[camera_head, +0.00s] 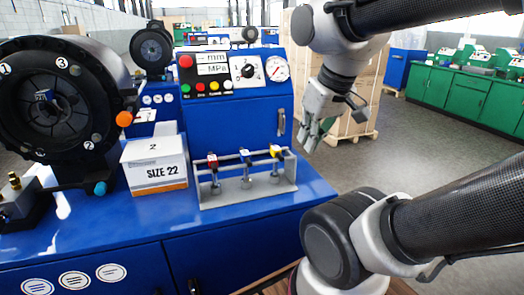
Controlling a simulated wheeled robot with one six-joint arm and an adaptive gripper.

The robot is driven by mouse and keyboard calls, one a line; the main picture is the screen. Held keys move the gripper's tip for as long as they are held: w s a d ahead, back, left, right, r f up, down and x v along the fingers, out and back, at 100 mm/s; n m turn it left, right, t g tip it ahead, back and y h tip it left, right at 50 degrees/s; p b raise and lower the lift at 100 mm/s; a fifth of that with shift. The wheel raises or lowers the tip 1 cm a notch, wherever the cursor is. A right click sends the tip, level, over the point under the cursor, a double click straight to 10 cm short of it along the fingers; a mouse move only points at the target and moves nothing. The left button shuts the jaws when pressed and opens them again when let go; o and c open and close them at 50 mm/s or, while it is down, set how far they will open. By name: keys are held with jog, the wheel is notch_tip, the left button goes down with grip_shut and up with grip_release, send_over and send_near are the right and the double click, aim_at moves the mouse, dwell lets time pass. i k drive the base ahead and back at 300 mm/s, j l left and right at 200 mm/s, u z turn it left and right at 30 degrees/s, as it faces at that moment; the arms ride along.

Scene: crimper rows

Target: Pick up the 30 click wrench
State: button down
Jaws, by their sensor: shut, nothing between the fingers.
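A grey metal rack (222,200) stands on the blue bench and holds three upright wrenches with coloured heads. The left one is the red-headed wrench (212,161), the middle one is the blue-headed wrench (245,157), and the right one is the yellow-headed wrench (276,152). I cannot read any number on them, so I cannot tell which is the 30 click wrench. My gripper (311,141) is shut and empty, in the air to the right of the rack, pointing down, apart from all wrenches.
A box marked SIZE 22 (153,165) sits left of the rack. A large black crimper (60,100) stands at the far left. A blue control panel (234,98) rises behind the rack. A wooden crate (360,105) stands on the floor behind my gripper.

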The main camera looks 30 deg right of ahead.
aim_at(245, 156)
jog(key=l+u, duration=0.2)
jog(key=l, duration=0.25)
jog(key=k+l+u, duration=0.2)
jog(key=l, duration=0.2)
jog(key=l+u, duration=0.2)
jog(key=l, duration=0.25)
jog(key=k+l+u, duration=0.2)
jog(key=l, duration=0.2)
jog(key=l+u, duration=0.2)
jog(key=l, duration=0.25)
jog(key=l+u, duration=0.25)
jog(key=l, duration=0.25)
jog(key=l+u, duration=0.2)
jog(key=l, duration=0.25)
jog(key=l+u, duration=0.25)
jog(key=l, duration=0.25)
jog(key=k+l+u, duration=0.2)
jog(key=l, duration=0.2)
jog(key=k+l+u, duration=0.1)
jog(key=l+u, duration=0.15)
jog(key=l, duration=0.25)
